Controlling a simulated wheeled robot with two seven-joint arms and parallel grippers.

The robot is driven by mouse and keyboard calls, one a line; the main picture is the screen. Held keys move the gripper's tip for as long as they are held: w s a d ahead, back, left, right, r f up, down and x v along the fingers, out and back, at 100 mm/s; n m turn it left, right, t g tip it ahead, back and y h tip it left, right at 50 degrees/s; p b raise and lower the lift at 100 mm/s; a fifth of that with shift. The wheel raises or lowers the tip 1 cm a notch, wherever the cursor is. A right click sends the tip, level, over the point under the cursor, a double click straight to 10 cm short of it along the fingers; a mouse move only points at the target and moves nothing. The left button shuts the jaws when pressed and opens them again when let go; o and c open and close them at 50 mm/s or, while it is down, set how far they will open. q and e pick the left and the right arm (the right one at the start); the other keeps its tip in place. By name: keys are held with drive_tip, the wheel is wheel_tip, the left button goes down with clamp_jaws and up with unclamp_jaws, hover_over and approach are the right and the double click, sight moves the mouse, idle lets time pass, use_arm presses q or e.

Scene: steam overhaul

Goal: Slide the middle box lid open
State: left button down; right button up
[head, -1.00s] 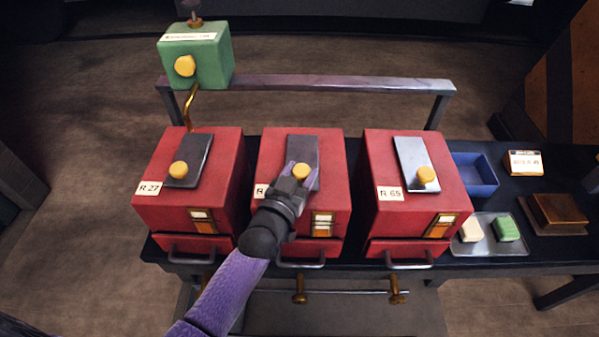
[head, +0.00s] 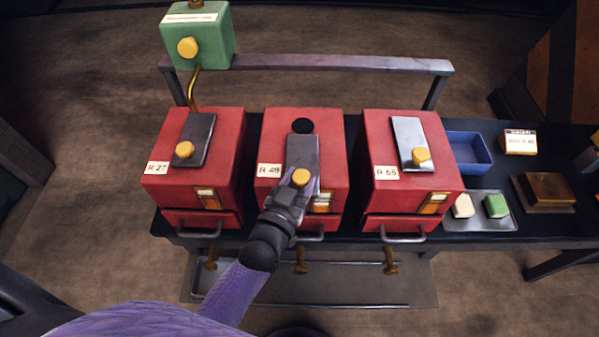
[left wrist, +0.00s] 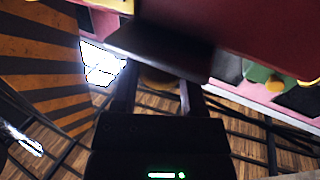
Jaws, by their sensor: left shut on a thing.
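The middle red box (head: 332,148) is labelled R 49. Its dark grey lid (head: 302,151) is slid toward me, and a round black opening (head: 302,126) shows behind it in the box top. The lid carries a yellow knob (head: 300,176) at its near end. My left gripper (head: 299,184) is shut on this knob. In the left wrist view the fingers (left wrist: 158,95) reach up to the knob under the dark lid (left wrist: 165,50); the knob is partly hidden. My right gripper is not in view.
Red boxes R 27 (head: 222,140) and R 65 (head: 378,140) stand either side, lids closed over their tops. A green box (head: 215,45) sits above left by a rail (head: 330,63). A blue bin (head: 470,153) and a tray (head: 480,222) with two blocks stand right.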

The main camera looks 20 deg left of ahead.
use_arm(q)
drive_tip(key=shift+c, duration=0.9)
unclamp_jaws()
drive_tip(key=shift+s, duration=0.2)
drive_tip(key=s+a+p, duration=0.1)
drive_tip(key=s, duration=0.9)
drive_tip(key=shift+p, duration=0.4)
drive_tip(key=s+f+g, duration=0.4)
drive_tip(key=f+g, duration=0.2)
drive_tip(key=f, duration=0.7)
drive_tip(key=s+a+f+g+y, duration=0.1)
drive_tip(key=s+a+f+g, duration=0.2)
drive_tip(key=s, duration=0.8)
drive_tip(key=s+a+f+m+g+y, duration=0.1)
drive_tip(key=s+a+f+g, duration=0.1)
drive_tip(key=s+f+g, duration=0.6)
drive_tip(key=s+f, duration=0.3)
drive_tip(key=shift+s+a, duration=0.2)
drive_tip(key=shift+a, duration=0.2)
